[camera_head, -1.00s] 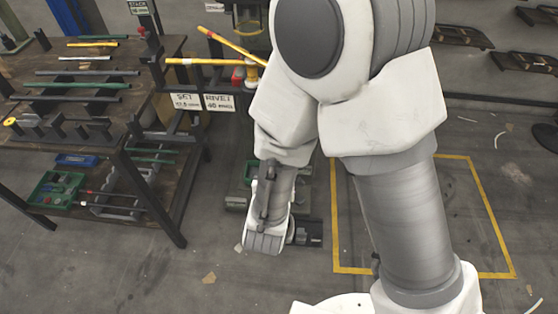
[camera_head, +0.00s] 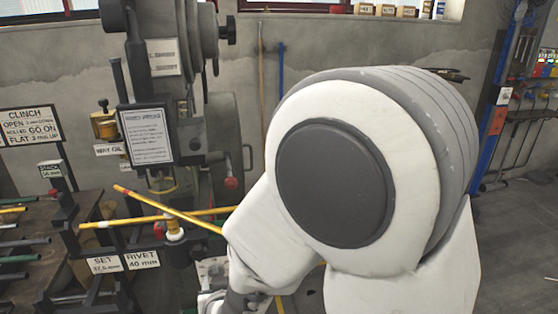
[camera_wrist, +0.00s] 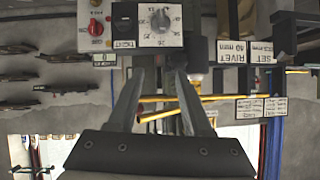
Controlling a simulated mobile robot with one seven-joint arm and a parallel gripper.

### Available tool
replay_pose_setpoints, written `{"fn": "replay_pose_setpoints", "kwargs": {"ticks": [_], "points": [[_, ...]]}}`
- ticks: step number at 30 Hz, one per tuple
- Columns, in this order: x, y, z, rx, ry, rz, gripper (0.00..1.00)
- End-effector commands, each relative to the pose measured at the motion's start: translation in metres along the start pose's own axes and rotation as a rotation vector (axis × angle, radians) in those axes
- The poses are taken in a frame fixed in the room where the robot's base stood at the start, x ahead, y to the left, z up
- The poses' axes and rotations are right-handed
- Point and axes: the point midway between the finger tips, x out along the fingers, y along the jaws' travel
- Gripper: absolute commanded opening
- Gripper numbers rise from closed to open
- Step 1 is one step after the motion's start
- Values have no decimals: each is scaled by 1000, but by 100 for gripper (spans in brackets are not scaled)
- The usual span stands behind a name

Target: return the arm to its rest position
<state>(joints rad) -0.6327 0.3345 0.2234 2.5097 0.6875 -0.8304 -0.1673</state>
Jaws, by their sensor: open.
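My arm (camera_head: 370,230) fills the middle and right of the head view, with its big round joint facing the camera. Its lower links run off the bottom edge, so my gripper cannot be made out there. In the wrist view my gripper (camera_wrist: 158,72) has its two fingers apart with nothing held between them. Beyond and between the fingers show yellow bars and a control panel with a dial (camera_wrist: 161,20). The wrist picture appears upside down, with signs inverted.
A grey press (camera_head: 180,60) with a notice plate stands left of my arm. Two crossed yellow bars (camera_head: 150,210) rest near it. A rack table (camera_head: 35,240) with bars is at the left. A blue post (camera_head: 492,100) stands at the right; floor beside it is open.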

Motion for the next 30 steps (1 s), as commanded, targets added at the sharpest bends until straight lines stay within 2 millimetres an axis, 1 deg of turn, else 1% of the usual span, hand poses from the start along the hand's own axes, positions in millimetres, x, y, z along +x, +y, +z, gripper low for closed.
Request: {"fn": "replay_pose_setpoints", "kwargs": {"ticks": [1, 3, 5, 6, 8, 11, 14, 15, 17, 22, 24, 27, 30], "points": [[-9, 6, -24, 21, -10, -11, 50], [-19, 14, -44, 39, -41, -29, 50], [-29, 22, -59, 49, -68, -41, 50], [-37, 28, -69, 54, -87, -48, 50], [-50, 38, -82, 60, -115, -53, 50], [-74, 56, -103, 61, -160, -54, 50], [-103, 76, -119, 60, -208, -42, 50], [-116, 85, -124, 60, -229, -33, 50], [-135, 99, -131, 58, -259, -15, 50], [-198, 139, -141, 62, -350, 62, 50], [-226, 155, -142, 67, -389, 102, 50], [-262, 174, -139, 81, -440, 161, 50], [-291, 187, -133, 96, -482, 209, 50]]}}
